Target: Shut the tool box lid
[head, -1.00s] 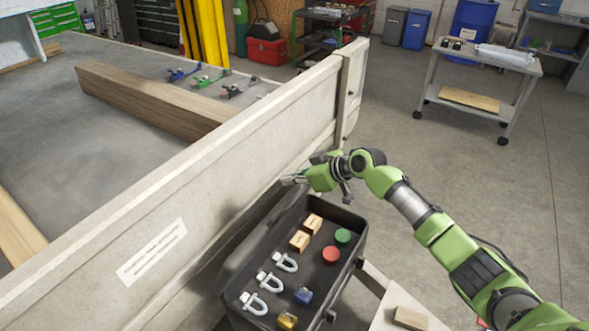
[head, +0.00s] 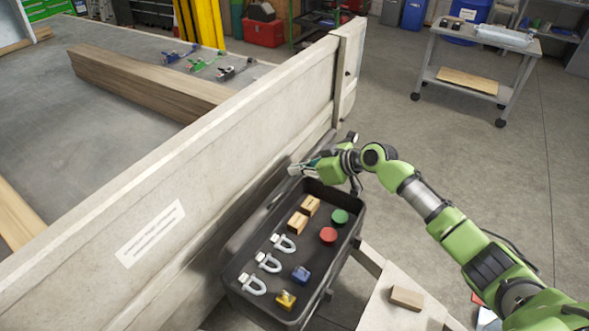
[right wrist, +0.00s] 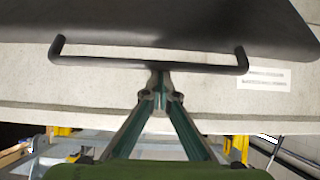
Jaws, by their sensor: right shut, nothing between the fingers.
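The tool box (head: 326,291) is a dark open tray beside the trailer's side wall. Its dark lid (head: 248,222) stands raised along the tray's wall side, seen nearly edge-on. In the right wrist view the lid (right wrist: 190,28) fills the top, with a bar handle (right wrist: 205,68) along its edge. My right gripper (head: 293,170) is at the far end of the lid, by the trailer wall. In the right wrist view its fingertips (right wrist: 160,82) are together and empty, just below the handle's middle; I cannot tell whether they touch. My left gripper is not in view.
The box holds shackles (head: 268,262), wooden blocks (head: 298,222), a red cap (head: 328,236), a green cap (head: 340,217) and small blue and yellow parts. The trailer side wall (head: 240,130) rises close at left. A cart (head: 480,62) stands far right; floor between is clear.

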